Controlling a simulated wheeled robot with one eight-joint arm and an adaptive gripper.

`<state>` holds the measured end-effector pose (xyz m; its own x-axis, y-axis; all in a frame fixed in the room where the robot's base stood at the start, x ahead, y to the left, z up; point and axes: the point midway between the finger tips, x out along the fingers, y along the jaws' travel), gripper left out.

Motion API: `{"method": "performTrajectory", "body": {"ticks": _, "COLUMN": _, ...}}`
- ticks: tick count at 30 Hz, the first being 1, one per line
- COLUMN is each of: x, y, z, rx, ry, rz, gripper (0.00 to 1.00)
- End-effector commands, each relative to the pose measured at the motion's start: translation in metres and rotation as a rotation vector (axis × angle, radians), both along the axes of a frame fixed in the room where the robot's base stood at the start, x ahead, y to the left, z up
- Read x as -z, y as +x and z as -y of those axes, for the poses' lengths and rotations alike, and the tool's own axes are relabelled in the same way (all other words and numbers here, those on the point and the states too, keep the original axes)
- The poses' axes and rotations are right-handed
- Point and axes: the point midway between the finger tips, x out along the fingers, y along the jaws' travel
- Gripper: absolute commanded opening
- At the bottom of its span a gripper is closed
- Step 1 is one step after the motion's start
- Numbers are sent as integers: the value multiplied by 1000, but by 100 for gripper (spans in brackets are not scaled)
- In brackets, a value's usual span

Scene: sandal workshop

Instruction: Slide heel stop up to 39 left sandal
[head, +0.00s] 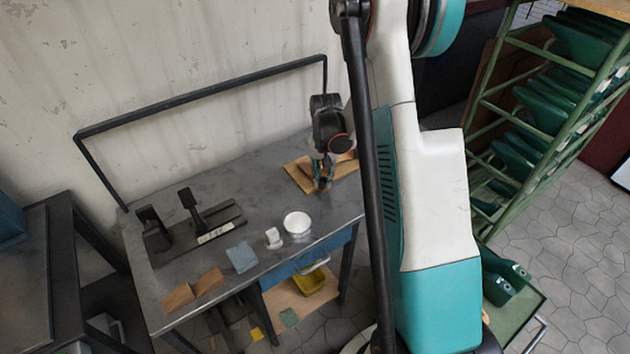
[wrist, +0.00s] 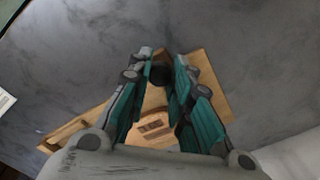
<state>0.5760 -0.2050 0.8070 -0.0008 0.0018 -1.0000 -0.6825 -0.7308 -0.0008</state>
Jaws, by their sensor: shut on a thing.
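My gripper (head: 322,184) is low over a wooden board (head: 297,174) on the grey metal bench. In the wrist view my gripper (wrist: 165,72) points at the far edge of the wooden board (wrist: 214,90), with a small dark block (wrist: 161,76) between its fingertips. The block looks like the heel stop, but the fingers hide most of it. A tan sandal-like piece (wrist: 154,124) with brown markings lies on the board between the fingers, nearer the palm. I cannot read a size or side on it, and cannot tell whether the block touches it.
A black fixture with two uprights (head: 190,206) and a white label (head: 215,233) stands left on the bench. A white bowl (head: 297,223), a small white item (head: 273,238), a blue-grey cloth (head: 241,257) and brown pieces (head: 193,290) lie along the front. A green rack (head: 484,104) stands right.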

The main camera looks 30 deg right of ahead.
Motion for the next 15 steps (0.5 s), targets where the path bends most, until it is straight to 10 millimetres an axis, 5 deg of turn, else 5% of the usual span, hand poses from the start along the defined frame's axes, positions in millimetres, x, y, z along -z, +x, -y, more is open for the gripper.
{"method": "performTrajectory", "body": {"ticks": 7, "x": 0, "y": 1, "z": 2, "rx": 1, "ry": -4, "rz": 2, "gripper": 0}}
{"method": "performTrajectory", "body": {"ticks": 8, "x": 0, "y": 0, "z": 2, "rx": 1, "ry": -3, "rz": 2, "gripper": 26}}
{"method": "performTrajectory", "body": {"ticks": 10, "x": 0, "y": 0, "z": 2, "rx": 1, "ry": -3, "rz": 2, "gripper": 41}}
{"method": "performTrajectory", "body": {"ticks": 15, "x": 0, "y": 0, "z": 1, "rx": 0, "ry": -3, "rz": 2, "gripper": 41}}
